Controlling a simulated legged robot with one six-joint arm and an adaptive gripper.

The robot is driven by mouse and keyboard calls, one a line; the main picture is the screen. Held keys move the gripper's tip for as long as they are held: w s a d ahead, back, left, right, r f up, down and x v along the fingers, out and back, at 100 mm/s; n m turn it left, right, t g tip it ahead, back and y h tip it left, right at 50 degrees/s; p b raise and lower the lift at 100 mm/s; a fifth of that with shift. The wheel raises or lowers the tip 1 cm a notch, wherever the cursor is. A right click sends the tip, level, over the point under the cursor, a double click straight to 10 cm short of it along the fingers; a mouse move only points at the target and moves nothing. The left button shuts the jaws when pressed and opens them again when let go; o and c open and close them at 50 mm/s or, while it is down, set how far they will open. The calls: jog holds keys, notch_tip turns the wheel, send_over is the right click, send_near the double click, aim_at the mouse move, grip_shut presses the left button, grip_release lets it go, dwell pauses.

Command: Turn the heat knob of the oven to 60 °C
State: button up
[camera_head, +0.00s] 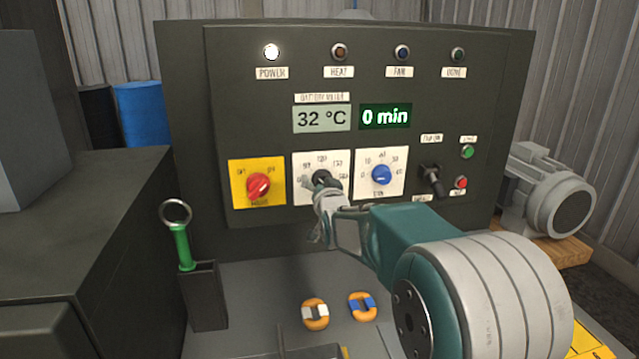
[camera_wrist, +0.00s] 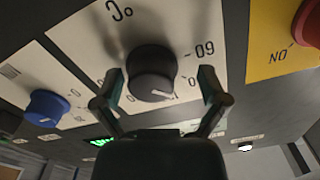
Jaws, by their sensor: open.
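The black heat knob (camera_head: 325,177) sits on a white dial plate (camera_head: 301,165) on the oven's dark panel, partly hidden by my gripper (camera_head: 331,207). In the wrist view the round knob (camera_wrist: 150,66) lies between the two fingers of my gripper (camera_wrist: 161,77), which is open with a gap on each side. The knob's white pointer line is at the lower right in that upside-down view, near a "0" mark. The "60" mark is farther up on the right, away from the pointer. The temperature display (camera_head: 321,118) reads 32 °C.
A red knob (camera_head: 258,186) on a yellow plate is left of the heat knob, and a blue timer knob (camera_head: 381,174) is right. A black lever (camera_head: 432,180) and green and red buttons are farther right. The power lamp (camera_head: 271,52) is lit.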

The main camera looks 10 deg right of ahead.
jog(key=shift+w+d, duration=0.1)
jog(key=shift+d, duration=0.65)
jog(key=shift+a, duration=0.3)
jog(key=c, duration=1.2)
jog(key=shift+o, duration=0.3)
jog(key=shift+a, duration=0.15)
jog(key=n, duration=0.4)
jog(key=shift+f, duration=0.1)
jog(key=shift+n, duration=2.4)
jog(key=shift+f, duration=0.1)
